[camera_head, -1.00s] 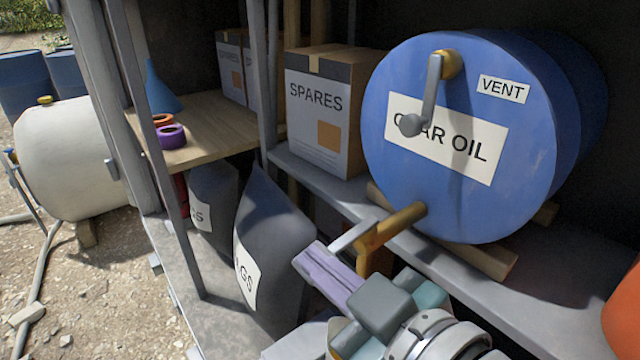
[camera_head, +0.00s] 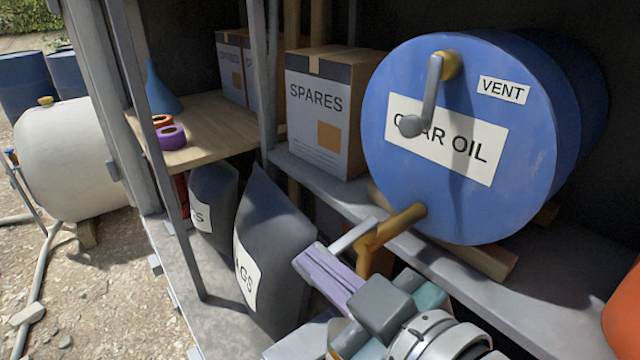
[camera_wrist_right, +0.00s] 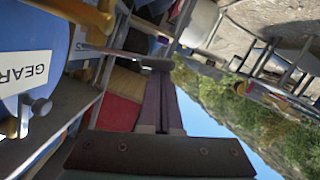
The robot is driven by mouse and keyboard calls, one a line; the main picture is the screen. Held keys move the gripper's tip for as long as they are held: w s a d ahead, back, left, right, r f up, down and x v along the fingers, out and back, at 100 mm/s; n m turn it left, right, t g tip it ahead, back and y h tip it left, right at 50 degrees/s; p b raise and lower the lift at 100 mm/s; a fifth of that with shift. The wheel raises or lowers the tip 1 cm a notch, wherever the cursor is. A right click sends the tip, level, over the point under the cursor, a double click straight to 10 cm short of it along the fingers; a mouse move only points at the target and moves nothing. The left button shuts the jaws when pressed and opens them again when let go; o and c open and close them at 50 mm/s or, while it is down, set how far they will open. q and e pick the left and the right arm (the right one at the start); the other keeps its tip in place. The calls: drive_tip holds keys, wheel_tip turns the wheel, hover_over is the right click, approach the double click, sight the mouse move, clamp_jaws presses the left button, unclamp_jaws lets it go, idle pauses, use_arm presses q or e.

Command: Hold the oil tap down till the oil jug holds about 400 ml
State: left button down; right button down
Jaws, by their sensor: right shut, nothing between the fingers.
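The blue gear oil drum (camera_head: 460,200) lies on its side on the shelf, and its label shows in the right wrist view (camera_wrist_right: 25,73). The brass oil tap (camera_head: 405,220) comes out low on its front, with a grey lever (camera_head: 353,235) pointing left. My right gripper (camera_head: 305,255) has purple fingers, shut and empty. Its tips are beside the lever's outer end; I cannot tell whether they touch. The fingers also show in the right wrist view (camera_wrist_right: 160,75). I cannot make out the oil jug; the area below the tap is hidden by my right arm. My left gripper is not in view.
A vent crank (camera_head: 430,95) sits at the drum's top front. A spares box (camera_head: 322,115) stands left of the drum on the shelf (camera_head: 335,190). Dark bags (camera_head: 275,225) stand below. An orange object (camera_head: 622,315) is at the right edge.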

idle(0.5)
drive_tip(key=p+v, duration=0.1)
drive_tip(key=v, duration=0.9)
drive_tip(key=shift+a, duration=0.1)
